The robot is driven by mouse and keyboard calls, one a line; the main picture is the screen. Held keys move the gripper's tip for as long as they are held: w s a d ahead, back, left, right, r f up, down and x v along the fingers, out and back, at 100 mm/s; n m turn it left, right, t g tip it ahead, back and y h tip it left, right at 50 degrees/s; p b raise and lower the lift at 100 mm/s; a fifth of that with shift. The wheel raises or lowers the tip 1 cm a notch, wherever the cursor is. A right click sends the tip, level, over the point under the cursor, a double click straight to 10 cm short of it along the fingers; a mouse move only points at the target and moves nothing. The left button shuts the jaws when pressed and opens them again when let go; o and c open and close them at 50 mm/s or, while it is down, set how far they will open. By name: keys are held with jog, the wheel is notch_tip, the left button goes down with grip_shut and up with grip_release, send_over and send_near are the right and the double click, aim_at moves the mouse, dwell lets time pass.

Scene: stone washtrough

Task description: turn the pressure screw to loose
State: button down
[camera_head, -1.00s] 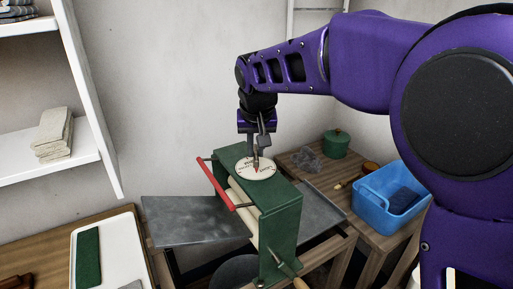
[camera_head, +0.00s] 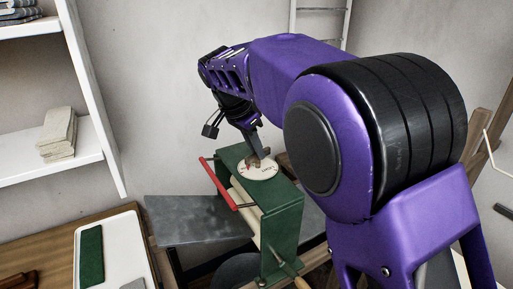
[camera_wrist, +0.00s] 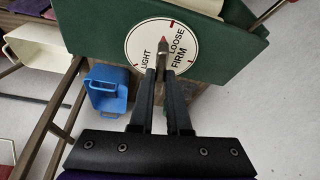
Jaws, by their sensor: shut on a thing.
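The green press (camera_head: 284,228) stands on the table with a round cream dial (camera_head: 262,174) on its top. My gripper (camera_head: 256,158) reaches down to the dial from above. In the wrist view my gripper (camera_wrist: 161,74) is shut on the pressure screw's pointer (camera_wrist: 163,45), a slim piece with a red tip lying over the dial (camera_wrist: 142,45). The words LIGHT, LOOSE and FIRM show on the dial, with red marks near its rim. The tip lies between LIGHT and LOOSE, close to LOOSE. The fingers hide the screw's base and part of the dial.
A red bar (camera_head: 219,184) runs along the press's left side. A grey metal bed (camera_head: 185,217) extends left. A white tray (camera_head: 118,232) with a green block (camera_head: 91,255) lies at front left. A blue bin (camera_wrist: 106,88) shows in the wrist view. My arm blocks the right side.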

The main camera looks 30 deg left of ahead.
jog(key=shift+a+m+g+h, duration=0.1)
jog(key=shift+m+g+h, duration=0.2)
jog(key=shift+m, duration=0.8)
jog(key=c, duration=0.9)
grip_release()
jog(key=shift+v, duration=8.65)
